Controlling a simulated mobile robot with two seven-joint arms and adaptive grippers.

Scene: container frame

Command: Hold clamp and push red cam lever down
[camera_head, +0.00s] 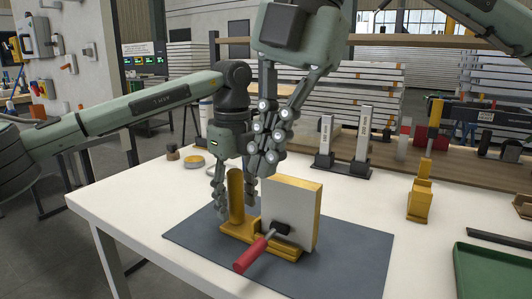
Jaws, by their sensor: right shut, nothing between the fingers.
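The clamp (240,230) has a yellow base and an upright yellow post (236,196). It stands on a dark grey mat in the camera_head view. The red cam lever (250,256) sticks out from a black pivot toward the front left and slopes downward. A pale grey block with yellow edges (288,212) stands upright behind the lever. My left gripper (235,198) has its fingers on both sides of the post, close against it. My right gripper (266,168) is shut and empty, pointing down above the clamp, just behind the block's top left corner.
The dark mat (345,255) lies on a white table (130,202). A green tray (490,270) is at the front right. A yellow fixture (420,200) stands to the right. The mat right of the block is clear.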

